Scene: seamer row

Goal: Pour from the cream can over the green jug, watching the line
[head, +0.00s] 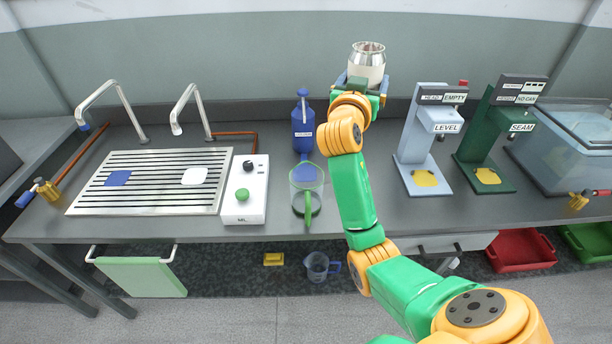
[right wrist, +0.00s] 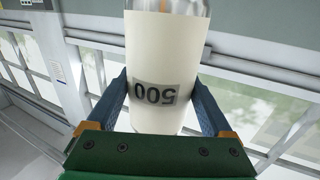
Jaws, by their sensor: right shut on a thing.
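The cream can (head: 367,66), with a bare metal rim at its top, is held up above the back of the bench in the head view. My right gripper (head: 362,84) is shut on it. In the right wrist view the can (right wrist: 167,60) sits between both fingers, and its label reads 500 upside down. The green jug (head: 307,186) is clear with a green rim and handle, and stands upright near the bench's front edge. The can is up and to the right of the jug in the picture, apart from it. Any line on the jug is too small to read. My left gripper is out of view.
A blue bottle (head: 303,128) stands behind the jug. A white box with a green button (head: 245,190) is left of it, beside a slatted drain (head: 150,180). The LEVEL stand (head: 421,150) and SEAM stand (head: 497,135) are to the right. A blue-handled jug (head: 317,267) sits below the bench.

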